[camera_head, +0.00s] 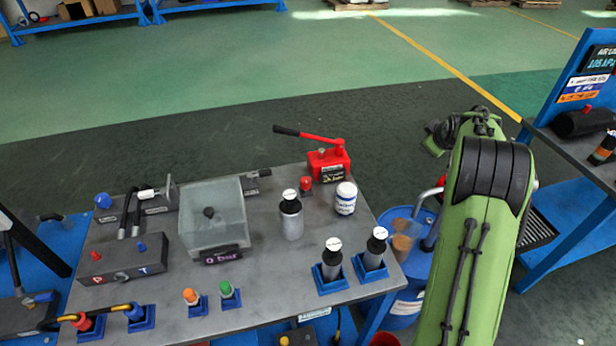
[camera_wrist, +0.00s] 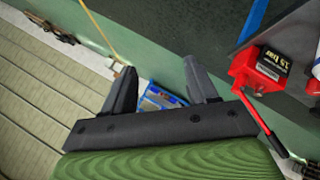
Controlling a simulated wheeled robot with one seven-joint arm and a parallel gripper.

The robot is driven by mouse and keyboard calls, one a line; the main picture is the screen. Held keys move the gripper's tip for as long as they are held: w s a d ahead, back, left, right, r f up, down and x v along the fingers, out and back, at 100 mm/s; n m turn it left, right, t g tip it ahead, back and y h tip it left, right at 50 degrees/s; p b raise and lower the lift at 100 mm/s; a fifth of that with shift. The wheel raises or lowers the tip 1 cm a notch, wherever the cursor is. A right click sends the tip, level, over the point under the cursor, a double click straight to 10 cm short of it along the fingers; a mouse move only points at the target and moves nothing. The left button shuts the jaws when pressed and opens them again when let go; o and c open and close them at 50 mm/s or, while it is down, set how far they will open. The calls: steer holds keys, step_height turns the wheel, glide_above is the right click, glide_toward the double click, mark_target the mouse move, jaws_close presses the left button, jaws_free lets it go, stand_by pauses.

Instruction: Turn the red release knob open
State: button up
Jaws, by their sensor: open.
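The red release knob (camera_head: 305,184) is a small upright red knob on the grey bench top, just left of the red hand pump (camera_head: 330,161) in the head view. The pump has a black-tipped lever reaching left. In the wrist view the pump's red body (camera_wrist: 260,72) with its "15 bar" label sits at the right edge, its red lever running down and right.
The bench top (camera_head: 265,277) also holds a clear box (camera_head: 213,225), a grey-black bottle (camera_head: 291,218), a white jar (camera_head: 345,199) and several smaller fittings. A blue drum (camera_head: 402,305) stands between bench and my green arm. A blue-framed stand (camera_head: 567,235) is at the right.

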steer(key=w+a+n+g+y, duration=0.1)
steer(key=w+a+n+y, duration=0.2)
steer(key=a+n, duration=0.85)
steer(key=n+g+y+p, duration=0.15)
steer(key=n+g, duration=0.25)
steer(key=n, duration=1.8)
glide_above(306, 180)
steer(key=s+d, duration=0.2)
steer(key=s, duration=0.4)
step_height(306, 180, down, 3)
steer(key=x, duration=1.5)
steer(key=shift+w+d+f+p, duration=0.1)
steer(key=shift+w+d+p, duration=0.05)
steer(key=shift+d+p, duration=0.2)
steer(key=shift+c, duration=0.4)
steer(key=c, duration=1)
